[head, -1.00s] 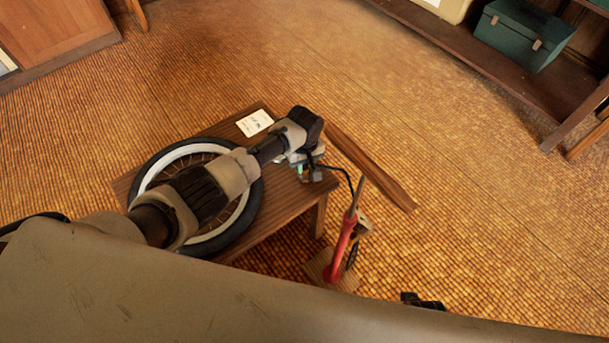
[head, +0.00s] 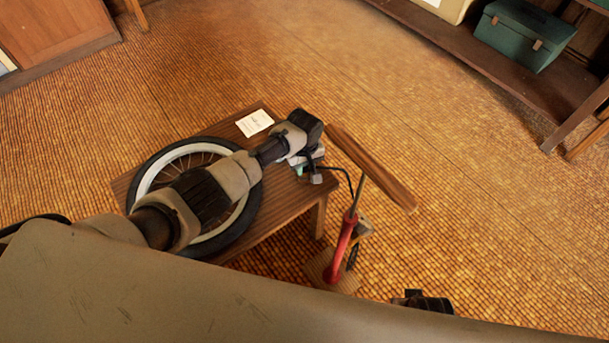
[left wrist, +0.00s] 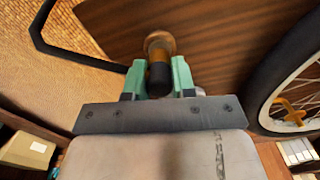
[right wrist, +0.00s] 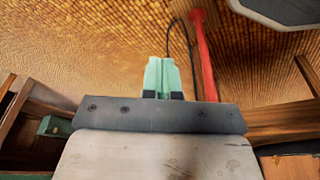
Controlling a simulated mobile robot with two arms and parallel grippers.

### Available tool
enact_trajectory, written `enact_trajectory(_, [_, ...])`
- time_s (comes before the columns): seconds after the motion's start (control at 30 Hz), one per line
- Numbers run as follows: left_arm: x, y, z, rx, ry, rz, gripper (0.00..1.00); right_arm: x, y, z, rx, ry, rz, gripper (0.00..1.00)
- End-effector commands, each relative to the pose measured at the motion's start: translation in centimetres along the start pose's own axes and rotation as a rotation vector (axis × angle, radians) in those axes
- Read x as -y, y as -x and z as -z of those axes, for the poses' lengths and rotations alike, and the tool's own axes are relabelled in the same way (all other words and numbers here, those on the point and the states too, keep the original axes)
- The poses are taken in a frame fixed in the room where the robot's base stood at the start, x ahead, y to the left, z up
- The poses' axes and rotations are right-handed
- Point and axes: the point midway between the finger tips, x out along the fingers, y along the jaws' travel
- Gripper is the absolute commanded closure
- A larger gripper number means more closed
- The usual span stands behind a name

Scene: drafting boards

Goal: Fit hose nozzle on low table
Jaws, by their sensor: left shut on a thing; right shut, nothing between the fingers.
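My left gripper (head: 301,171) is at the right end of the low table (head: 285,204). In the left wrist view its green fingers (left wrist: 159,75) are shut on the black hose nozzle (left wrist: 159,78). A brass-coloured round piece (left wrist: 159,42) shows at the nozzle's far end; I cannot tell whether it belongs to the nozzle. The black hose (head: 349,179) runs from there to the red pump (head: 342,247). My right gripper (right wrist: 163,75) is shut and empty in the right wrist view, where the pump's red barrel (right wrist: 203,55) stands beyond it. Its fingers are hidden in the head view.
A bicycle wheel (head: 236,222) lies on the table, partly under my left arm, near a white card (head: 254,123). The pump's wooden handle (head: 375,172) sticks out right of the table. A shelf with a green toolbox (head: 520,37) stands at upper right. The floor between is clear.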

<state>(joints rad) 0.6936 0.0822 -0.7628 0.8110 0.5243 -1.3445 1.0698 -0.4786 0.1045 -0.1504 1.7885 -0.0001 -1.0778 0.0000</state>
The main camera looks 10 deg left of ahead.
Motion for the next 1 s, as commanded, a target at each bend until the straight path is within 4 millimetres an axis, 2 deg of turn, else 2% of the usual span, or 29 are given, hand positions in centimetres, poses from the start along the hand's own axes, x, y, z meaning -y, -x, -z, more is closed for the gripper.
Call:
enact_trajectory(0.77, [0.0,-1.0,0.0,0.0,0.0,0.001,0.99,-0.2,1.7,1.1,-0.015,-0.002,-0.003,1.0])
enact_trajectory(0.8, [0.0,-0.9,0.0,-0.001,0.0,0.001,0.69,-0.2,2.0,1.2,-0.019,-0.002,-0.003,1.0])
enact_trajectory(0.93, [0.0,-0.9,0.0,0.0,0.0,0.001,0.49,-0.2,2.0,1.3,-0.022,-0.002,-0.004,1.0])
enact_trajectory(1.0, [0.0,-0.9,0.0,0.0,0.0,0.001,0.45,-0.2,1.9,1.3,-0.021,-0.002,-0.004,1.0])
